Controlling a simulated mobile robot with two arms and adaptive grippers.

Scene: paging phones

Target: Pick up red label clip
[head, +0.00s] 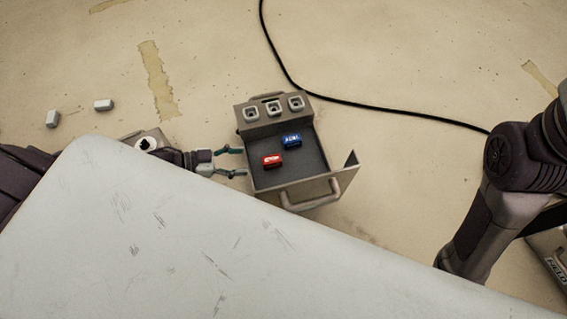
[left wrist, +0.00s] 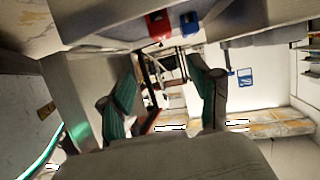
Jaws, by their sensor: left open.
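The red label clip (head: 271,160) lies on the dark floor of a grey metal tray (head: 325,186), near its left side. A blue clip (head: 292,140) lies up and right of it, apart from it. My left gripper (head: 243,161) is open and empty at the tray's left edge, its fingers pointing right toward the red clip, short of it. In the left wrist view the red clip (left wrist: 159,24) and the blue clip (left wrist: 191,22) show at the top, beyond the open green-padded fingers (left wrist: 163,75). My right arm shows at the right; its gripper is not visible.
The tray has a raised back with three pale sockets (head: 273,108), a front handle (head: 310,200) and an upturned right corner. A black cable (head: 380,108) runs behind it. Two small grey blocks (head: 103,105) lie at the left. A large pale surface (head: 170,240) covers the foreground.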

